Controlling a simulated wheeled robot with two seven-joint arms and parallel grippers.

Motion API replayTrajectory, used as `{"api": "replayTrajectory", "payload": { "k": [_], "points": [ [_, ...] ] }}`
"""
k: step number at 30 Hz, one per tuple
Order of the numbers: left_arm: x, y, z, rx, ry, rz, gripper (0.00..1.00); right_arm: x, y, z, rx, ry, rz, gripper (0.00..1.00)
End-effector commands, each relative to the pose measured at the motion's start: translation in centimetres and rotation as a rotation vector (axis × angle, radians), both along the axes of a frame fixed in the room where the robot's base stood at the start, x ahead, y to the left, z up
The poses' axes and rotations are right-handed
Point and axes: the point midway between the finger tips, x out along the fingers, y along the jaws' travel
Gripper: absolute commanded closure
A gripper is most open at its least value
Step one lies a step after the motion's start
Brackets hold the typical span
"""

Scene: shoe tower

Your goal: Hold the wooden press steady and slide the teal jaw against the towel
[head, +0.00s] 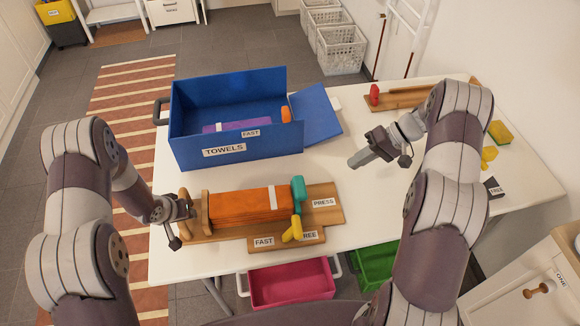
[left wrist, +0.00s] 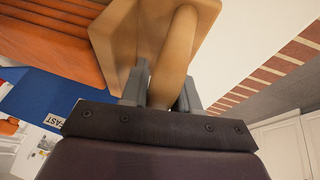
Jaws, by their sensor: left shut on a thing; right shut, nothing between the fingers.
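The wooden press (head: 324,214) lies on the white table with an orange folded towel (head: 249,206) on it. The teal jaw (head: 298,189) stands at the towel's right end; I cannot tell whether it touches. My left gripper (head: 188,210) is at the press's left end, shut on its wooden handle (left wrist: 178,55), which fills the space between the fingers in the left wrist view. A yellow lever (head: 293,230) sits at the front of the press, by the FAST and FREE labels. My right gripper (head: 357,160) is shut and empty, above the table to the right of the press.
A blue TOWELS box (head: 240,155) with its side flap open stands behind the press, holding a purple towel (head: 237,124). A wooden board with a red knob (head: 374,94) lies at the back right. Pink (head: 291,284) and green (head: 375,265) bins sit below the front edge.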

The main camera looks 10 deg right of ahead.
Motion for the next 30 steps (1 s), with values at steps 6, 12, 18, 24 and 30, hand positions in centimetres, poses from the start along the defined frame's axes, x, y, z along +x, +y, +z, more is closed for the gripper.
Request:
{"api": "replayTrajectory", "payload": {
  "k": [6,12,18,24,30],
  "points": [
    [-0.2,0.1,-0.2,0.002,0.008,0.003,1.0,0.0,0.0,0.0,0.0,0.0,0.0,1.0],
    [0.0,0.1,0.0,-0.001,0.0,0.004,0.4,0.0,0.0,0.0,0.0,-0.001,-0.001,1.0],
    [-0.2,0.1,0.0,0.003,0.006,0.001,0.4,0.0,0.0,0.0,0.0,-0.001,-0.001,1.0],
    [-1.4,0.9,3.5,0.002,0.0,0.003,0.4,0.0,0.0,0.0,0.0,-0.001,-0.001,1.0],
    [-3.3,1.9,8.2,0.001,-0.002,0.004,0.4,0.0,0.0,0.0,0.0,-0.001,-0.001,1.0]
  ]
}}
